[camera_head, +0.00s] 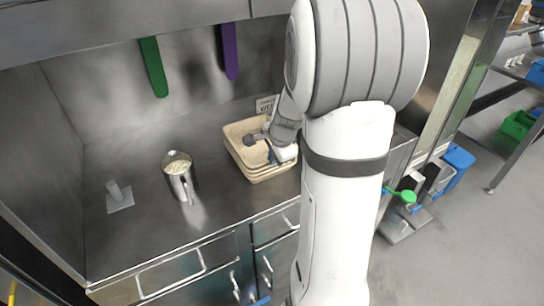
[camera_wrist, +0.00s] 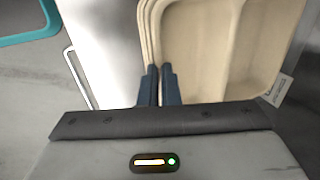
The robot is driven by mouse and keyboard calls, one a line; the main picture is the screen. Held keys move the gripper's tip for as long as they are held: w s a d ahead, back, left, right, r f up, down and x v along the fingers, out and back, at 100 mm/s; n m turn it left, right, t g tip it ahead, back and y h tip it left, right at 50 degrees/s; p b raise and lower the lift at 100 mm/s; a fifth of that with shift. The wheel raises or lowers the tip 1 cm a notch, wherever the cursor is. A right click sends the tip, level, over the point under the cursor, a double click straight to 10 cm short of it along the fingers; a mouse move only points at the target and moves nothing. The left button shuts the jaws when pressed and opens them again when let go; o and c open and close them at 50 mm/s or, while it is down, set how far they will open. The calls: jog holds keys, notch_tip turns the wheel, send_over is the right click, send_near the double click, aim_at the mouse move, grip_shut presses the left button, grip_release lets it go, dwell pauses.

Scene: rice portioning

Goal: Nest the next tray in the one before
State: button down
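Several beige compartment trays sit nested in a stack (camera_head: 237,148) on the steel counter, left of my arm. In the wrist view the top tray (camera_wrist: 200,45) shows its compartments, with several rims layered close together along its left side. My gripper (camera_head: 272,150) is at the right part of the stack. In the wrist view its two dark blue fingers (camera_wrist: 160,70) are close together, one on each side of the top tray's left wall, with the thin wall between them. The lower trays are mostly hidden by the top one.
A metal jug of rice (camera_head: 178,176) stands left of the stack. A small steel piece with a post (camera_head: 119,198) lies further left. Green (camera_head: 153,67) and purple (camera_head: 230,51) strips hang at the back. A small sign (camera_head: 265,105) stands behind the trays. The counter between is clear.

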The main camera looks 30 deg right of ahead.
jog(key=c, duration=1.6)
grip_release()
jog(key=v, duration=0.7)
jog(key=shift+s+r, duration=0.15)
jog(key=shift+r, duration=0.25)
jog(key=s+a+n, duration=0.4)
jog(key=s+n, duration=0.1)
jog(key=n, duration=0.1)
jog(key=s+a+r+n, duration=0.1)
jog(key=s+a+n, duration=0.4)
jog(key=s, duration=0.1)
jog(key=s+a+r+n+g, duration=0.1)
jog(key=s+a+n, duration=0.4)
jog(key=n, duration=0.1)
jog(key=shift+s+a+r+n, duration=0.2)
jog(key=shift+s+a+n, duration=0.05)
jog(key=shift+n, duration=0.05)
